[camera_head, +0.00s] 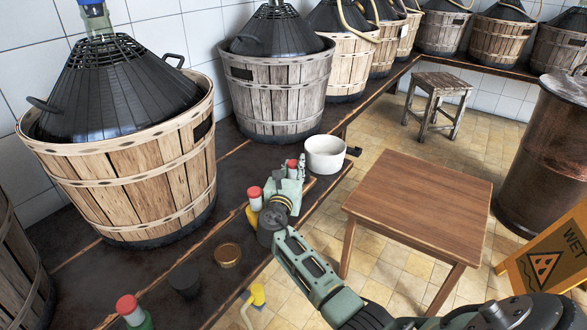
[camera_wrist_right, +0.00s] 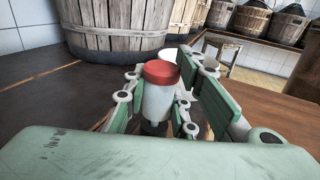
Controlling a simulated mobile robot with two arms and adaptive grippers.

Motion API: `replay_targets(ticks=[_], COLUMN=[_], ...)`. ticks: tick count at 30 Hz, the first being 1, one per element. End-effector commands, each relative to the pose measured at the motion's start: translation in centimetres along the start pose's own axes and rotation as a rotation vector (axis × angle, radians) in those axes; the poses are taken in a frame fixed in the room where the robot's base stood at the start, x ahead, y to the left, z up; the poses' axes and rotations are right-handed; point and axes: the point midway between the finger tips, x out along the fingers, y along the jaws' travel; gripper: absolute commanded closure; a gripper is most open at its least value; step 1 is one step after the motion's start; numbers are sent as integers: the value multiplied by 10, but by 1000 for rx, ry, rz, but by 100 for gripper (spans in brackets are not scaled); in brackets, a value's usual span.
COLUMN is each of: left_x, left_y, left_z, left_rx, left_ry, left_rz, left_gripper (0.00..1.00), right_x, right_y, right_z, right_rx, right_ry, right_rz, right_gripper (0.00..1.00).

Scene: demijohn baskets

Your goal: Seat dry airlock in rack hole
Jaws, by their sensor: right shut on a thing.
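The airlock, a pale clear cylinder with a red cap (camera_wrist_right: 160,92), stands upright between the fingers of my right gripper (camera_wrist_right: 160,105) in the right wrist view. Its red cap also shows in the head view (camera_head: 292,164), where my right gripper (camera_head: 290,184) is shut on it, low over the dark bench. A dark piece lies under its lower end in the wrist view; I cannot tell what it is. A second red cap (camera_head: 255,192) shows left of the gripper in the head view. I cannot make out a rack hole. My left gripper is not in view.
A white pot (camera_head: 325,155) stands just beyond the gripper. Large basketed demijohns (camera_head: 130,170) line the wall side. A brass lid (camera_head: 228,255), a dark round piece (camera_head: 184,280) and a red-capped green bottle (camera_head: 133,312) are nearer. A wooden table (camera_head: 420,190) stands to the right.

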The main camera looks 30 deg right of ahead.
Motion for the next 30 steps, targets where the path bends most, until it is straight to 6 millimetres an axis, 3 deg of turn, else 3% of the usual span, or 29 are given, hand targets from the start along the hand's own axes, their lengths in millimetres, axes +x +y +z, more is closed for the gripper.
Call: replay_targets(ticks=[11,30], left_x=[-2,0], left_y=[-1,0], left_z=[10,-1], left_rx=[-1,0], left_ry=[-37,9], left_rz=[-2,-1], left_gripper=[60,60], right_x=[0,0], right_y=[0,0], right_z=[-1,-5], right_rx=[-1,-2], right_ry=[1,2], right_rz=[0,0], right_gripper=[93,93])
